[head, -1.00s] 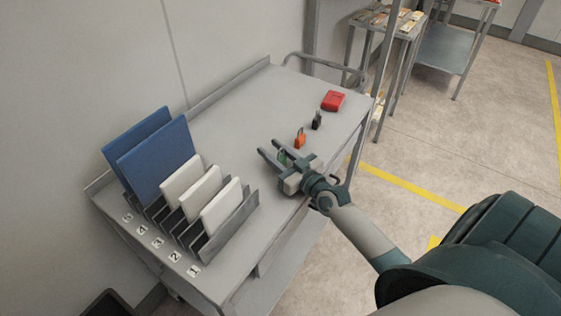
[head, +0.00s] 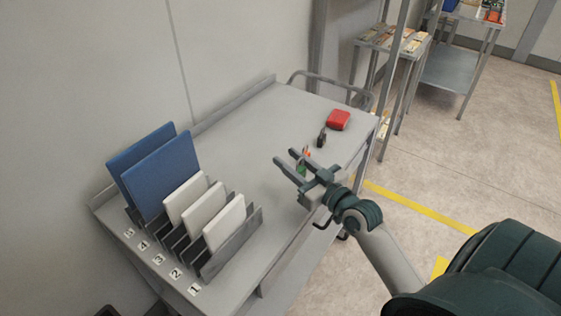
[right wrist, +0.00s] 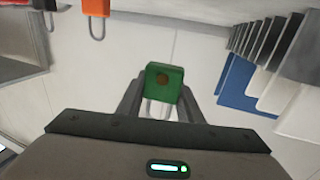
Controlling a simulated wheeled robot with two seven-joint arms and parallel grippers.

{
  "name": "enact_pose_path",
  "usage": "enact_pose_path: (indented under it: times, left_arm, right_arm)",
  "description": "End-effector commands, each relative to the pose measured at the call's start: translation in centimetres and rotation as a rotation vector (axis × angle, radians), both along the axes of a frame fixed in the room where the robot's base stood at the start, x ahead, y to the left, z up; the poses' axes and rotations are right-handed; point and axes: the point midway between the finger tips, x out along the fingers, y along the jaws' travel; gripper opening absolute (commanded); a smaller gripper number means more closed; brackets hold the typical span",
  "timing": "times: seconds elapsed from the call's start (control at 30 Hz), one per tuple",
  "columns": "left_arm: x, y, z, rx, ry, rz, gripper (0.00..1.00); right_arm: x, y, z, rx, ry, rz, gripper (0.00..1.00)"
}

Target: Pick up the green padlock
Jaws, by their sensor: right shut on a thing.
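The green padlock (right wrist: 163,76) is between the two fingers of my right gripper (right wrist: 160,90) in the right wrist view, its body toward the fingertips and its pale shackle toward the palm. In the head view my right gripper (head: 284,156) is over the cart's right side, shut on the green padlock (head: 302,169), which is mostly hidden by the fingers. Its height above the cart top is hard to tell. My left gripper is not in view.
An orange padlock (head: 308,153), partly hidden by a finger, a black padlock (head: 321,138) and a red case (head: 338,120) are farther back on the cart (head: 245,135). A rack (head: 237,245) of blue and white panels stands at the left. The cart's middle is clear.

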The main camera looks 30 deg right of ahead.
Motion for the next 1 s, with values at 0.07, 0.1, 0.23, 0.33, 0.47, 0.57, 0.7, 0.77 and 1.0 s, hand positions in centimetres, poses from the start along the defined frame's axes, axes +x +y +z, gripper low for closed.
enact_pose_path:
  times: [0.07, 0.1, 0.23, 0.33, 0.47, 0.57, 0.7, 0.77, 1.0]
  left_arm:
    - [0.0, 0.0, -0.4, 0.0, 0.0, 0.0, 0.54]
    - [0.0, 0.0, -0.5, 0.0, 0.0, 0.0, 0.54]
    - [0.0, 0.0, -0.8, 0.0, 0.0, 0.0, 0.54]
    - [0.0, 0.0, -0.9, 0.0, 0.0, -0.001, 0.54]
    - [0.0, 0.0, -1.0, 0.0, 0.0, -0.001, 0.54]
    - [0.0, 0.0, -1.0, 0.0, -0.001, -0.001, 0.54]
    - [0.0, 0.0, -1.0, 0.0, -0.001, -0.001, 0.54]
    - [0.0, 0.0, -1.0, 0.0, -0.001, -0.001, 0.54]
    - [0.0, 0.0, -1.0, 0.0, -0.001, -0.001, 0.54]
  right_arm:
    - [-1.5, 0.0, 0.7, -0.003, -0.001, 0.0, 0.08]
    - [-2.2, -0.1, 1.1, -0.002, -0.001, 0.0, 0.08]
    - [-4.0, -0.1, 2.3, -0.001, -0.001, 0.0, 0.08]
    - [-4.9, -0.1, 2.9, -0.001, -0.001, 0.0, 0.08]
    - [-5.5, -0.2, 3.3, 0.0, -0.001, 0.0, 0.08]
    - [-5.7, -0.2, 3.4, 0.0, -0.001, 0.0, 0.08]
    - [-5.7, -0.2, 3.4, 0.0, -0.001, 0.0, 0.08]
    - [-5.7, -0.2, 3.4, 0.0, -0.001, 0.0, 0.08]
    - [-5.6, -0.2, 3.4, 0.0, -0.001, 0.0, 0.08]
